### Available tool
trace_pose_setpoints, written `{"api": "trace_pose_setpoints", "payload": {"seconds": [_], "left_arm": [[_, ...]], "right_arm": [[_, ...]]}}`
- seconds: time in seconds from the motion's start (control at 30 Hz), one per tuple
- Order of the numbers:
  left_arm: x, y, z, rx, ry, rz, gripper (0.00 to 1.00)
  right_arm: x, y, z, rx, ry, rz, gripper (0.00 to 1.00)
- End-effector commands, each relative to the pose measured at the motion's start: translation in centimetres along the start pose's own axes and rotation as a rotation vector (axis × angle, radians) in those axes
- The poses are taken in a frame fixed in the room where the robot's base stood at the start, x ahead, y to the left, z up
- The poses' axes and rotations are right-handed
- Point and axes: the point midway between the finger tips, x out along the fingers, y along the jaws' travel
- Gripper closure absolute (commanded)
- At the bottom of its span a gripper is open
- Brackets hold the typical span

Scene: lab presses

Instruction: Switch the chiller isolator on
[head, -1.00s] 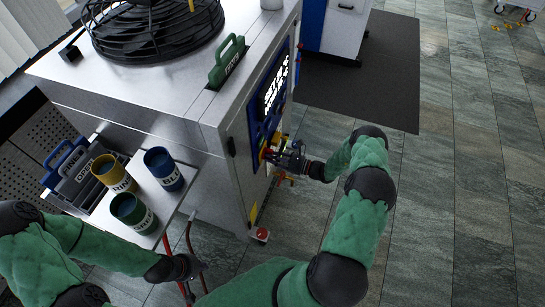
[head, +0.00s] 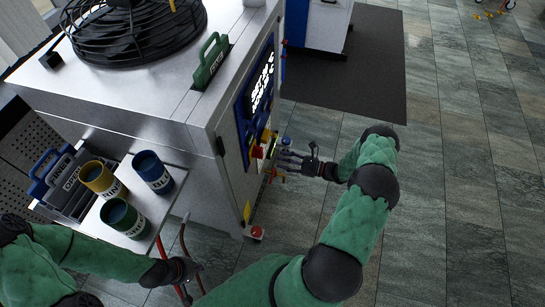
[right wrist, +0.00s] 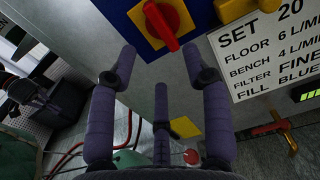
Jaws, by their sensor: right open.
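The chiller isolator is a red rotary handle (right wrist: 162,24) on a yellow plate with a blue surround, at the top of the right wrist view. Its handle is slanted, with its lower end toward the right. In the head view the red handle (head: 257,152) stands out from the chiller's front panel. My right gripper (head: 282,158) is open and empty, just right of the handle and apart from it. In the right wrist view its spread fingers (right wrist: 160,62) are below the handle. My left gripper (head: 188,270) is low, near red hoses; its finger state is unclear.
The chiller cabinet (head: 130,90) carries a fan and a green handle on top. A yellow knob (right wrist: 236,8) and a printed label (right wrist: 270,50) are right of the isolator. A shelf (head: 178,196) with several labelled tins stands left.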

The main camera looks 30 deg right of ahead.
Motion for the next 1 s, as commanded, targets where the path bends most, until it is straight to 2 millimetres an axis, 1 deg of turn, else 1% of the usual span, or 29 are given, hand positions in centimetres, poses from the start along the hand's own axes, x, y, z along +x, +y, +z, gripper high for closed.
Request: {"api": "trace_pose_setpoints", "payload": {"seconds": [0.03,0.13,0.33,0.87,0.97,1.0], "left_arm": [[0.0,0.0,0.0,0.0,0.0,0.0,1.0],[0.0,0.0,0.0,0.0,0.0,0.0,1.0],[0.0,0.0,0.0,0.0,0.0,0.0,1.0],[0.0,0.0,0.0,0.0,0.0,0.0,1.0],[0.0,0.0,0.0,0.0,0.0,0.0,1.0],[0.0,0.0,0.0,0.0,0.0,0.0,1.0]], "right_arm": [[-0.8,-0.1,0.0,0.0,0.001,-0.003,0.51],[-1.9,-0.1,0.0,0.0,0.001,-0.002,0.51],[-2.8,0.0,0.0,0.001,0.001,0.0,0.51],[-2.7,0.0,0.0,0.001,0.001,0.002,0.51],[-1.9,0.9,-0.4,0.003,0.023,0.032,0.51],[-1.3,1.7,-0.7,0.006,0.044,0.059,0.51]]}}
